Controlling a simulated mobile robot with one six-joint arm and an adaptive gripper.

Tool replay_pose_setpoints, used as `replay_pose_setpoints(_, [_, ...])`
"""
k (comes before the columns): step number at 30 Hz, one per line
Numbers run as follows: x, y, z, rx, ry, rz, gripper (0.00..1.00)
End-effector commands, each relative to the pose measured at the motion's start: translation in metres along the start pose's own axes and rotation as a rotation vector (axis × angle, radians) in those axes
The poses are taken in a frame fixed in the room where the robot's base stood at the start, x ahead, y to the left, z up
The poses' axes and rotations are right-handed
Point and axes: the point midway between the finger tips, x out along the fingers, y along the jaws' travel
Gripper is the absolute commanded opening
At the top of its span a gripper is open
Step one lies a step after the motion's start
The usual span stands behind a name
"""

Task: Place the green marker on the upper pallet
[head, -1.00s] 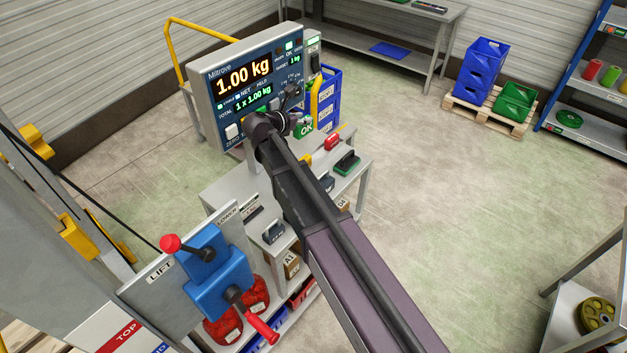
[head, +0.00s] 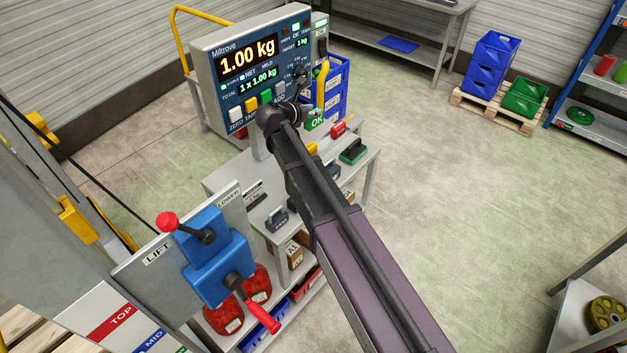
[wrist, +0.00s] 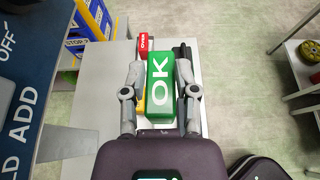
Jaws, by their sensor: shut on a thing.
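The green marker (wrist: 162,88) is a green block with white "OK" lettering. In the wrist view my gripper (wrist: 160,62) has one finger on each side of it, shut on it. In the head view the marker (head: 316,120) shows at the end of my arm, beside the scale's display box, with my gripper (head: 304,112) partly hiding it. Wooden slats (head: 30,338) show at the lower left corner beside the lift. I cannot tell whether they are the upper pallet.
The scale display (head: 250,62) reads 1.00 kg. The lift panel (head: 150,275) has a blue control box with red-knobbed levers (head: 218,258).

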Motion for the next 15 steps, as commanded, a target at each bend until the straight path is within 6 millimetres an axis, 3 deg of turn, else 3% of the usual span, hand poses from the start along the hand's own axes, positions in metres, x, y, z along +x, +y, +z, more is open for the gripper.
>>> replay_pose_setpoints(1, [0.011, -0.001, -0.015, 0.000, -0.001, 0.001, 0.00])
replay_pose_setpoints(15, [0.069, -0.005, -0.071, -0.009, -0.012, 0.024, 0.00])
